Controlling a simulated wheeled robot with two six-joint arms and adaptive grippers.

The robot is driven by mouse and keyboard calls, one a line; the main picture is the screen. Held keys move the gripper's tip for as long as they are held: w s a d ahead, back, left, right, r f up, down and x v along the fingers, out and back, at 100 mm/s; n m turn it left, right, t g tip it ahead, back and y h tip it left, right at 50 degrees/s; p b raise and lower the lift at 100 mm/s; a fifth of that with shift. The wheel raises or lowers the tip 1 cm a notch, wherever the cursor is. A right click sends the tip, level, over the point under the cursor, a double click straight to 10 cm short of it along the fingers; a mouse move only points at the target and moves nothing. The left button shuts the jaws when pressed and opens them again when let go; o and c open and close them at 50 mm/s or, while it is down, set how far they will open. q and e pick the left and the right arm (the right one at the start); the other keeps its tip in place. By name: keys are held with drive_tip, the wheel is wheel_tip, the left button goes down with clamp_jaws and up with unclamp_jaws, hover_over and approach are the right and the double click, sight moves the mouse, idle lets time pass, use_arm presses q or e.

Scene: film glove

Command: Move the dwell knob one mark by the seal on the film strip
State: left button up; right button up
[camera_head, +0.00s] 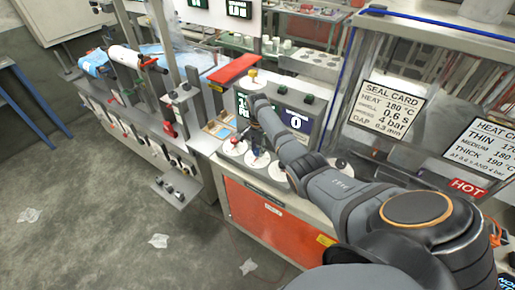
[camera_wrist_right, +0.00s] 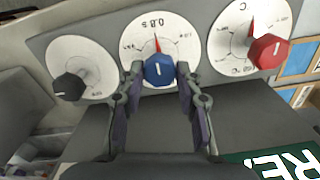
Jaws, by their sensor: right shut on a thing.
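The blue dwell knob (camera_wrist_right: 159,69) sits on a white dial (camera_wrist_right: 150,35) that reads 0.8 s, upside down in the right wrist view; a red pointer stands above the knob. My right gripper (camera_wrist_right: 160,74) is shut on this knob, one finger on each side. In the head view my right arm reaches over the panel and partly hides the dials. A seal card (camera_head: 391,107) lists heat 180 °C, dwell 0.6 s and 4 bar. I cannot clearly make out the film strip or its seal. My left gripper is not in view.
A red knob (camera_wrist_right: 269,51) and a black knob (camera_wrist_right: 69,87) sit on dials close beside my fingers. A red bar (camera_head: 233,70) stands behind the panel. A red HOT label (camera_head: 467,187) is on the right. Litter lies on the floor.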

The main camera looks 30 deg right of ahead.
drive_tip(key=shift+r+n+p, duration=0.15)
drive_tip(key=shift+n+p, duration=0.55)
drive_tip(key=shift+n, duration=0.4)
drive_tip(key=n+p, duration=0.1)
drive_tip(key=n, duration=0.1)
drive_tip(key=shift+n, duration=0.3)
drive_tip(key=n+p, duration=0.1)
drive_tip(key=n, duration=0.2)
drive_tip(key=shift+n, duration=1.9)
drive_tip(key=shift+w, duration=0.1)
drive_tip(key=o, duration=1.2)
drive_tip(key=shift+c, duration=0.2)
